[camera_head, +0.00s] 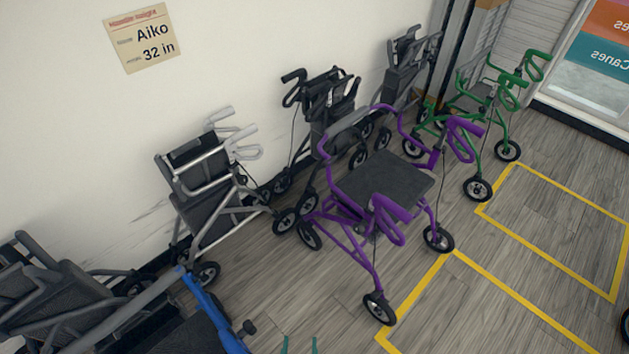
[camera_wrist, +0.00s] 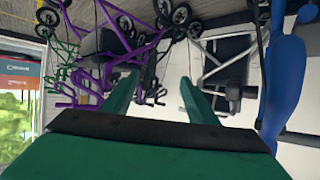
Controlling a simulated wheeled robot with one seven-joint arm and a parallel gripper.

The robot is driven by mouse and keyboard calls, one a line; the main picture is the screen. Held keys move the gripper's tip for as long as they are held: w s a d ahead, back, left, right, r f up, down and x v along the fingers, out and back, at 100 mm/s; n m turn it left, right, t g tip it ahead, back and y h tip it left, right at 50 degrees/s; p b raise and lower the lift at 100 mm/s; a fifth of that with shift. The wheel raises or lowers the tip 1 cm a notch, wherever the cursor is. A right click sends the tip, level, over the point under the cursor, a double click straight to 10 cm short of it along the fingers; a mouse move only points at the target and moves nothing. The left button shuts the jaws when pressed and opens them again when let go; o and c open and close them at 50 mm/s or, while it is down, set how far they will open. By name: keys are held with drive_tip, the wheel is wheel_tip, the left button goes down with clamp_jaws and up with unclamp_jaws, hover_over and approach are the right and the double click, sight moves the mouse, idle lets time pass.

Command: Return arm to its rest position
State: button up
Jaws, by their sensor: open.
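My gripper shows in the wrist view (camera_wrist: 158,88) as two green fingers spread apart, with nothing between them. In the head view only two small teal tips of my gripper (camera_head: 300,345) show at the bottom edge. Most of my arm is out of sight. The purple walker (camera_head: 385,185) stands ahead of the tips on the floor and also appears in the wrist view (camera_wrist: 102,55), which is upside down. A blue frame (camera_head: 208,310) lies close to the left of the tips and shows at the right of the wrist view (camera_wrist: 285,80).
A silver walker (camera_head: 205,185), black walkers (camera_head: 325,105) and a green walker (camera_head: 485,95) stand along the white wall. A dark folded walker (camera_head: 50,290) is at lower left. A sign (camera_head: 143,38) reads "Aiko 32 in". Yellow-lined floor (camera_head: 550,230) at right is clear.

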drive_tip(key=s+d+r, duration=0.1)
drive_tip(key=s+r, duration=0.2)
drive_tip(key=r, duration=0.4)
drive_tip(key=s+d+r+t, duration=0.1)
drive_tip(key=s+d+r, duration=0.1)
drive_tip(key=s+r, duration=0.2)
drive_tip(key=s+d+r+t, duration=0.1)
drive_tip(key=s+r, duration=0.3)
drive_tip(key=r, duration=0.5)
drive_tip(key=shift+d+r, duration=0.2)
drive_tip(key=shift+r, duration=0.1)
